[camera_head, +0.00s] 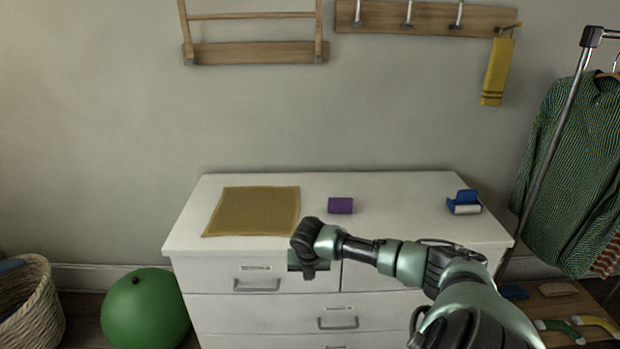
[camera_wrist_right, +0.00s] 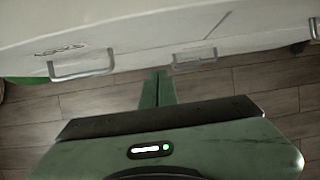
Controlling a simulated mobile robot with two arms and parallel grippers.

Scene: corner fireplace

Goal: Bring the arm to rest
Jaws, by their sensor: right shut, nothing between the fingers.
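My right arm reaches in from the lower right in the head view. Its gripper (camera_head: 309,272) hangs in front of the white dresser (camera_head: 390,230), near the front edge of its top. In the right wrist view the green fingers (camera_wrist_right: 162,76) are together with nothing between them. They point toward the dresser front with its drawer handles, and wood floor shows beyond them. My left gripper is in neither view.
On the dresser top lie a mustard cloth (camera_head: 252,211), a purple item (camera_head: 341,205) and a blue-and-white item (camera_head: 464,203). A green ball (camera_head: 145,310) and a wicker basket (camera_head: 35,310) stand at left. A clothes rack (camera_head: 553,140) stands at right.

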